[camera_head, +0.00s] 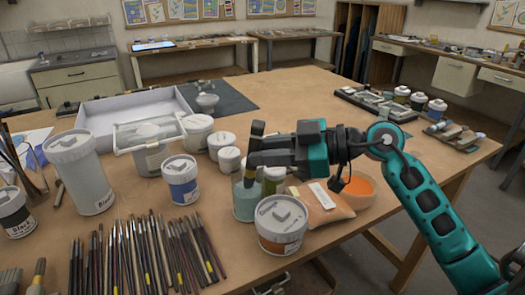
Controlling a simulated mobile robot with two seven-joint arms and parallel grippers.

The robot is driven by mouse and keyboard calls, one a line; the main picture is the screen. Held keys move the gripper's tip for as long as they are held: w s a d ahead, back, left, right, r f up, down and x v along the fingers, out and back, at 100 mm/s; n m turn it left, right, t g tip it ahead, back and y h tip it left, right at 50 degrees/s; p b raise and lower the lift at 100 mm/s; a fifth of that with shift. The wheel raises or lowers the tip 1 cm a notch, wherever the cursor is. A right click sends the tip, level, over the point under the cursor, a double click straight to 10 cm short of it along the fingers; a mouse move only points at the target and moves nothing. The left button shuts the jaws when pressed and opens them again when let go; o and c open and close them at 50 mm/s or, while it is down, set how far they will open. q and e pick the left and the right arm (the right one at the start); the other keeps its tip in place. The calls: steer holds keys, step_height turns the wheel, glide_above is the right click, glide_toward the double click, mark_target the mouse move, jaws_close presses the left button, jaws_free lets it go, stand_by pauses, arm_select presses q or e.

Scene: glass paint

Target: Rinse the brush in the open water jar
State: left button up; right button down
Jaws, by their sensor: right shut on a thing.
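The open water jar (245,208) is a clear glass with blue-green liquid, standing on the table among the paint tubs. My right gripper (254,155) reaches in from the right and is above the mouth of this jar. It is shut on the brush (257,128), whose dark end sticks up above the fingers. The brush is about upright, and its lower part points down to the jar. I cannot tell how deep the tip is in the liquid. My left gripper is not in view.
A white-lidded tub (281,238) stands close in front of the jar, and a blue-labelled tub (181,186) to its left. An orange bowl (357,190) lies to the right. Many loose brushes (150,255) cover the front left. The table's middle back is clear.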

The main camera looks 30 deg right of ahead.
steer(key=shift+a, duration=0.7)
steer(key=shift+d, duration=0.35)
stand_by(0.5)
step_height(320, 180, up, 10)
steer(key=s, duration=0.1)
steer(key=shift+s+f, duration=0.25)
stand_by(1.0)
stand_by(0.5)
